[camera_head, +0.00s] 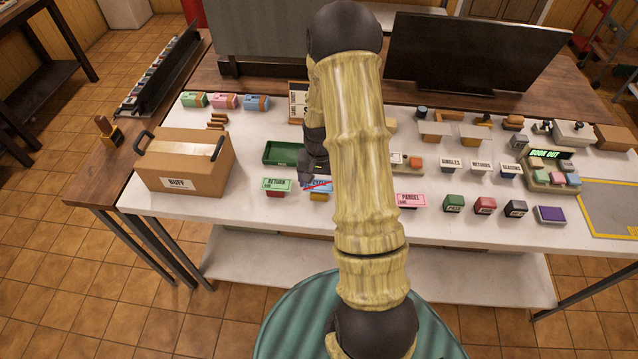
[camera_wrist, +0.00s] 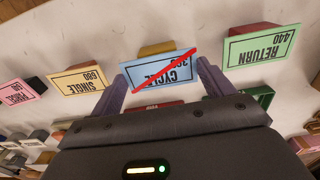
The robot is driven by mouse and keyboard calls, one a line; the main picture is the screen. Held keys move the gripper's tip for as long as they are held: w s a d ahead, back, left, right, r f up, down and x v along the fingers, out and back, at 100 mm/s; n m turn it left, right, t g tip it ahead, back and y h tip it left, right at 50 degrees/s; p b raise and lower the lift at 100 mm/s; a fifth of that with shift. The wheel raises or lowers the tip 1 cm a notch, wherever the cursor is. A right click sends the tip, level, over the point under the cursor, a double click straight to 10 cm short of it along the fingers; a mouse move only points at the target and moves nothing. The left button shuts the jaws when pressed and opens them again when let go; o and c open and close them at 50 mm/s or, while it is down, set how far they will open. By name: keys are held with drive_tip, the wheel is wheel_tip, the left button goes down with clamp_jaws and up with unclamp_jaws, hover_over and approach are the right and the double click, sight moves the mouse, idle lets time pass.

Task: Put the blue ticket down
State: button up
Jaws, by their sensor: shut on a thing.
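The blue ticket (camera_wrist: 150,71) reads CYCLE and has a red diagonal stripe. In the wrist view it sits between the two fingers of my gripper (camera_wrist: 162,70), which is shut on its sides. A yellow-brown block (camera_wrist: 156,47) shows just behind it; I cannot tell whether they touch. In the head view the blue ticket (camera_head: 321,185) is partly hidden by my gripper (camera_head: 308,179), low over the white table's front part. The green RETURN ticket (camera_wrist: 260,47) stands to its right in the wrist view, and the yellow SINGLE ticket (camera_wrist: 84,79) to its left.
A green tray (camera_head: 271,155) lies behind the ticket row. A cardboard BUFF box (camera_head: 205,177) stands at left. A pink ticket (camera_head: 411,201) and several coloured blocks (camera_head: 485,205) line the front at right. My arm hides the table's middle. A yellow-marked grey mat (camera_head: 610,190) is bare at far right.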

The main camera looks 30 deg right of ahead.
sight(319, 185)
wheel_tip(319, 185, up, 9)
drive_tip(key=b, duration=0.1)
drive_tip(key=shift+b, duration=0.35)
idle(0.6)
